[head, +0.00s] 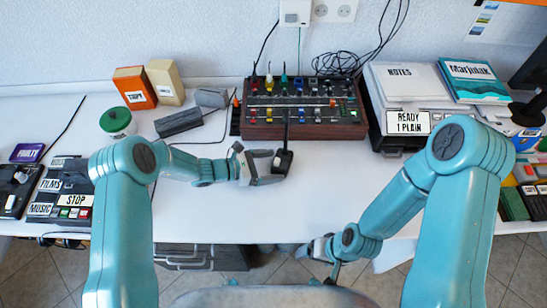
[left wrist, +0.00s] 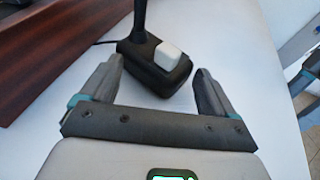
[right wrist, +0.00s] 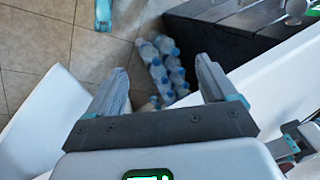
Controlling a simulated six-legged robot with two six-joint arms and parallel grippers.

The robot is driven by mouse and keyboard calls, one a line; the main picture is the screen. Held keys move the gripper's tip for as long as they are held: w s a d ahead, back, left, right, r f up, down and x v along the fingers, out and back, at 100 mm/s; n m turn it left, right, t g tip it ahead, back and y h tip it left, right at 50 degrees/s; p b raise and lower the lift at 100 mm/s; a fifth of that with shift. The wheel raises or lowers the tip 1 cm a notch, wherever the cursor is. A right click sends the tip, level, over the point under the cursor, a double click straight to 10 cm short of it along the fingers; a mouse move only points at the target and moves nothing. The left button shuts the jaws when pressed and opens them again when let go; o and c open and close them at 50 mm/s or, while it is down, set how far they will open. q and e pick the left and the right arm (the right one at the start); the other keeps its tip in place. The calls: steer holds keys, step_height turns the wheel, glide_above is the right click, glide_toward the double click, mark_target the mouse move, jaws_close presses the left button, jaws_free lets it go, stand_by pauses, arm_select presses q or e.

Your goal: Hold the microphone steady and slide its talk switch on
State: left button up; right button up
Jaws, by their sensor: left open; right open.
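The microphone (head: 283,160) is black, with a square base and an upright stem, and stands on the white table in front of the wooden mixer. In the left wrist view its black base (left wrist: 150,72) carries a white block-like switch (left wrist: 167,55); the top of the stem is cut off. I cannot tell the switch's position. My left gripper (head: 270,166) is open, with the base just ahead of and partly between its fingertips (left wrist: 160,75). I cannot tell whether they touch. My right gripper (head: 318,248) is open and empty at the table's front edge, also in the right wrist view (right wrist: 160,80).
The mixer (head: 302,110) with colored knobs stands behind the microphone. Water bottles (right wrist: 165,65) stand on the floor. The table (head: 330,190) is clear right of the microphone.

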arm_select(q)
jaws_close()
steer(key=shift+o, duration=1.2)
jaws_free()
